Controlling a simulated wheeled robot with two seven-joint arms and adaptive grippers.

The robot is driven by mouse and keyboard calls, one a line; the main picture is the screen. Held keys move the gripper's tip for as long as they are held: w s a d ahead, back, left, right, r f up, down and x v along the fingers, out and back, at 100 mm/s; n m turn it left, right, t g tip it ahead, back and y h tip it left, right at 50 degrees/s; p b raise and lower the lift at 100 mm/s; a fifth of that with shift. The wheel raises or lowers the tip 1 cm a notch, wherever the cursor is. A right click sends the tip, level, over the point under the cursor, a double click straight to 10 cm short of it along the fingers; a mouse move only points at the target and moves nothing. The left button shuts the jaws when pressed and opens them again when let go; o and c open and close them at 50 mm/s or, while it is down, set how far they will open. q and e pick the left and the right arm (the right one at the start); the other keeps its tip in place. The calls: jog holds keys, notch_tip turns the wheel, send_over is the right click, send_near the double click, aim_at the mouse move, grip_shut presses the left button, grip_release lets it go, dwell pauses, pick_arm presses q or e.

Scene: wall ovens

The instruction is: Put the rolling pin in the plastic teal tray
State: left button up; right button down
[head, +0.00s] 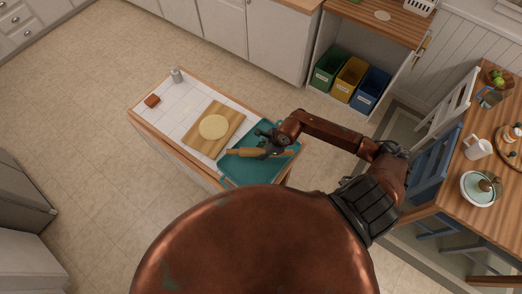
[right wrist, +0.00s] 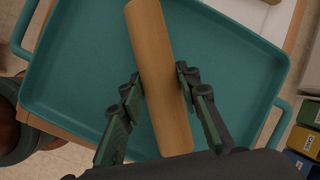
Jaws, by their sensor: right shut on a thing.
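The wooden rolling pin (right wrist: 158,75) is between the fingers of my right gripper (right wrist: 158,92), which is shut on it. In the head view the rolling pin (head: 242,152) lies across the teal tray, partly hidden by my right gripper (head: 268,146). The teal plastic tray (right wrist: 75,65) is directly beneath the pin in the right wrist view. In the head view the tray (head: 240,172) sits at the right end of a tiled island. I cannot tell whether the pin touches the tray floor. My left gripper is not in view.
A wooden board (head: 196,136) with flat round dough (head: 214,126) is left of the tray. A grey shaker (head: 176,75) and a small reddish-brown block (head: 152,100) stand at the island's far end. Coloured bins (head: 349,78) and a dining table (head: 440,200) are to the right.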

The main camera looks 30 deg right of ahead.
jog(key=shift+f+b, duration=0.45)
jog(key=shift+b, duration=0.05)
jog(key=c, duration=1.4)
grip_release()
jog(key=shift+r, duration=0.1)
jog(key=shift+c, duration=0.2)
jog(key=shift+r, duration=0.1)
jog(key=shift+r+p, duration=0.3)
jog(key=shift+p, duration=0.2)
jog(key=b+v, duration=0.2)
jog(key=v, duration=1)
jog(key=shift+b, duration=0.3)
